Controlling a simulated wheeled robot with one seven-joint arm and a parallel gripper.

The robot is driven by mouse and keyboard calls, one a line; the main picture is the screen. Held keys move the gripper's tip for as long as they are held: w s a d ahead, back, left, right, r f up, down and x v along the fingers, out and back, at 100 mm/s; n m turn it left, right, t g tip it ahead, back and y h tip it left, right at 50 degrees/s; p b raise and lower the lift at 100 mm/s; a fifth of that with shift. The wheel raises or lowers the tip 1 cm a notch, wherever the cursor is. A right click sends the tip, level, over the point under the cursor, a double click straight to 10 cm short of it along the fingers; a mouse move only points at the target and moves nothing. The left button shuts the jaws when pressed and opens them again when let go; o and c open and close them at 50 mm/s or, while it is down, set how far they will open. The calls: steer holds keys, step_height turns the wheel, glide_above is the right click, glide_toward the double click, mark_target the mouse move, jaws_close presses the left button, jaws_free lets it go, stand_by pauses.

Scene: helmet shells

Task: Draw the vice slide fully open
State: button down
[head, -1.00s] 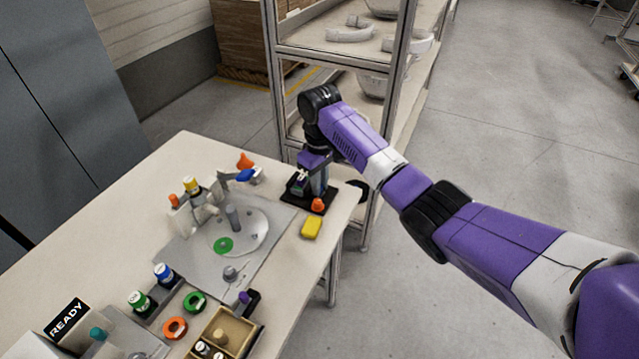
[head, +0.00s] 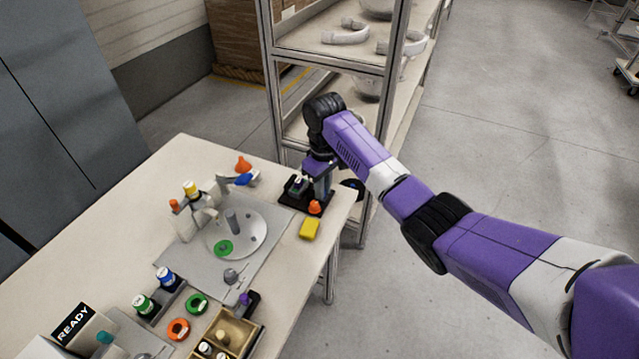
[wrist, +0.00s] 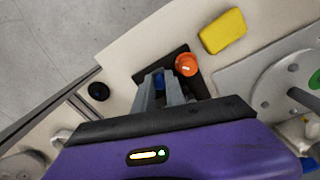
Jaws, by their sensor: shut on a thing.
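The vice has a black base (head: 290,201) at the far right corner of the bench, with an orange knob (head: 315,207) at its near end. In the wrist view the base (wrist: 198,84) and knob (wrist: 186,65) lie just beyond my fingers. My gripper (head: 316,188) reaches down over the vice. In the wrist view its two grey fingers (wrist: 161,88) are shut on a small blue part (wrist: 158,80), mostly hidden between them. I take this for the slide's handle. How far the slide stands open is hidden by the gripper.
A yellow block (head: 310,229) lies just in front of the vice. A grey plate with a round disc (head: 250,243) is to its left. A shelf rack (head: 270,60) stands close behind the bench corner. The bench's right edge is near.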

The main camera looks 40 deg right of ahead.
steer(key=shift+s+d, duration=0.1)
steer(key=shift+s, duration=0.05)
steer(key=c, duration=1.6)
jaws_free()
steer(key=shift+c, duration=0.2)
steer(key=shift+r, duration=0.15)
step_height(320, 180, up, 8)
steer(key=shift+f+b, duration=0.2)
steer(key=shift+b, duration=0.1)
